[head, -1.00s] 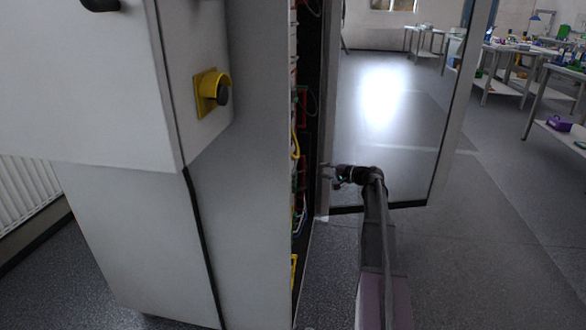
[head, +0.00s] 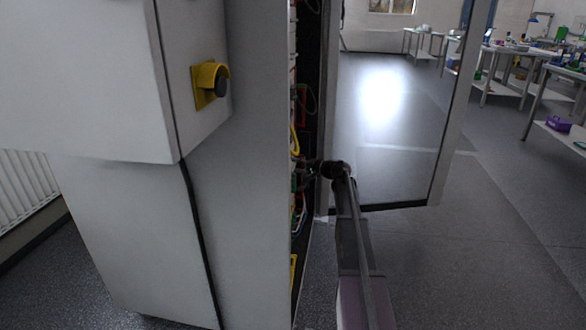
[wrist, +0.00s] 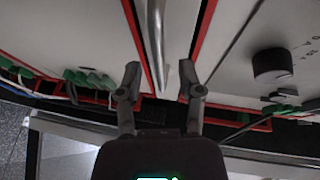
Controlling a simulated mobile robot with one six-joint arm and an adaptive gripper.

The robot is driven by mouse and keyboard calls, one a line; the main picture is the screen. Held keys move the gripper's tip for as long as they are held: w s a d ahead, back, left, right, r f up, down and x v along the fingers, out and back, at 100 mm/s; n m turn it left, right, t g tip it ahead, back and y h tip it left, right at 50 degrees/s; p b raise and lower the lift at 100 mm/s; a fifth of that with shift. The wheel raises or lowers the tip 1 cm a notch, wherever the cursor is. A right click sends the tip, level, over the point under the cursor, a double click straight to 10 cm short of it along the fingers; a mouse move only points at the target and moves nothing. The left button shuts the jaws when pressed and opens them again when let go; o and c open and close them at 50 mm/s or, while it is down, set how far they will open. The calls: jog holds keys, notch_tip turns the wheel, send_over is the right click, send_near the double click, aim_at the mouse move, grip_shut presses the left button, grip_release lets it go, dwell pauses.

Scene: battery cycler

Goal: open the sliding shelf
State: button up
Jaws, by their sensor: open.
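The cabinet (head: 255,210) stands open on its right side, and its shelf fronts show edge-on in the head view. In the wrist view a white shelf front (wrist: 180,30) with red edges fills the top middle. A metal bar handle (wrist: 154,40) runs down it. My gripper (wrist: 159,78) is open, with one finger on each side of the handle's lower end. I cannot tell whether either finger touches it. In the head view my gripper (head: 307,168) reaches into the cabinet opening and is dark and partly hidden.
A glass door (head: 390,130) stands open right of my arm. A yellow-based knob (head: 212,85) sits on the cabinet's side. In the wrist view, a panel with a black knob (wrist: 272,65) lies to the right and green connectors (wrist: 88,78) to the left. Tables (head: 555,80) stand far right.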

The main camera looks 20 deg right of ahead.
jog(key=shift+x, duration=0.9)
jog(key=shift+c, duration=0.2)
